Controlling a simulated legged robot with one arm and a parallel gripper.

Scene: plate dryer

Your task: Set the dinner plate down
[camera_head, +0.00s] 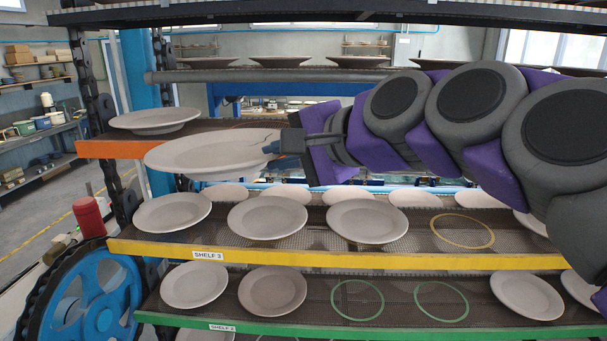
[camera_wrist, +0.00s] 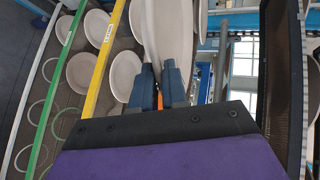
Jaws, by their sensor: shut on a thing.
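A pale dinner plate (camera_head: 208,152) is held roughly level in front of the orange-edged shelf (camera_head: 112,149). My gripper (camera_head: 278,146) reaches in from the right and is shut on the plate's right rim. In the wrist view the gripper (camera_wrist: 160,72) has its two blue fingers on either side of the plate (camera_wrist: 168,32). Another plate (camera_head: 154,119) sits on the orange-edged shelf at the left, just behind the held plate. The gripper and arm hide much of the orange-edged shelf to the right.
Below, the yellow-edged shelf (camera_head: 330,258) has several plates and a bare yellow ring (camera_head: 462,231). The green-edged shelf (camera_head: 380,332) has plates and two bare green rings (camera_head: 357,300), (camera_head: 441,302). A dark upper shelf (camera_head: 330,13) is overhead. A blue wheel (camera_head: 90,295) stands at the left.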

